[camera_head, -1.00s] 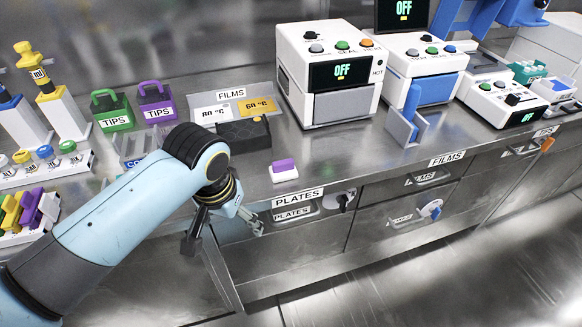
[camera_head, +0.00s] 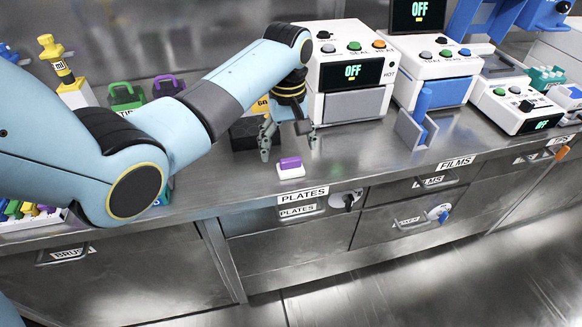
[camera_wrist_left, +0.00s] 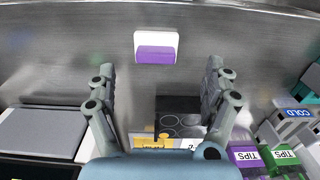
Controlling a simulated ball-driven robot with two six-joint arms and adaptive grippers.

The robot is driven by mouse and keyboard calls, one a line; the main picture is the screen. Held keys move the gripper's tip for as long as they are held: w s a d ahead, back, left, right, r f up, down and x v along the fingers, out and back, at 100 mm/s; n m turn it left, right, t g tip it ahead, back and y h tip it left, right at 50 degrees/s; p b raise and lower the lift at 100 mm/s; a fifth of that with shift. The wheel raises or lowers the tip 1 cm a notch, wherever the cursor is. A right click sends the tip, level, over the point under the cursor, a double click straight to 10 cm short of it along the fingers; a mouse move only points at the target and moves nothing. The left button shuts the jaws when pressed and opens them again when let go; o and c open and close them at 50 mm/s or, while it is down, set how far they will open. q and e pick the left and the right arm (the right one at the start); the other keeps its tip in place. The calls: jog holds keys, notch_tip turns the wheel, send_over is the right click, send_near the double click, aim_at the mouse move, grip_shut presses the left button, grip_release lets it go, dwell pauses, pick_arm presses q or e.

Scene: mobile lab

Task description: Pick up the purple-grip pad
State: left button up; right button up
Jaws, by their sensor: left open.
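The purple-grip pad (camera_head: 290,167) is a small white block with a purple grip on top. It lies on the steel bench near the front edge, above the PLATES label. My left gripper (camera_head: 288,148) is open and empty, over the bench just behind the pad in the head view. In the left wrist view the pad (camera_wrist_left: 156,48) shows whole, beyond the fingertips and roughly centred between the two fingers (camera_wrist_left: 158,75). Nothing touches the pad. My right gripper is in neither view.
A white sealer (camera_head: 345,75) with an OFF screen stands behind and right of my gripper. A dark block (camera_head: 245,136) lies left of it. A blue and grey stand (camera_head: 418,122) stands to the right. The bench around the pad is clear; drawers (camera_head: 300,235) lie below the front edge.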

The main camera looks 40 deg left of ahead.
aim_at(291, 159)
pick_arm(q)
jog(key=f, duration=0.5)
jog(key=shift+w+d+f, duration=0.2)
jog(key=shift+f, duration=0.2)
jog(key=c, duration=1.2)
jog(key=shift+r, duration=0.15)
notch_tip(291, 159, up, 4)
jog(key=shift+r, duration=0.15)
jog(key=s+d+r, duration=0.1)
jog(key=d+r, duration=0.1)
jog(key=d, duration=0.1)
jog(key=s+d+r, duration=0.2)
jog(key=d, duration=0.2)
jog(key=s+d+r, duration=0.1)
jog(key=d+r, duration=0.1)
jog(key=d, duration=0.1)
jog(key=shift+s+d+r, duration=0.15)
jog(key=shift+d+r, duration=0.15)
jog(key=shift+d, duration=0.1)
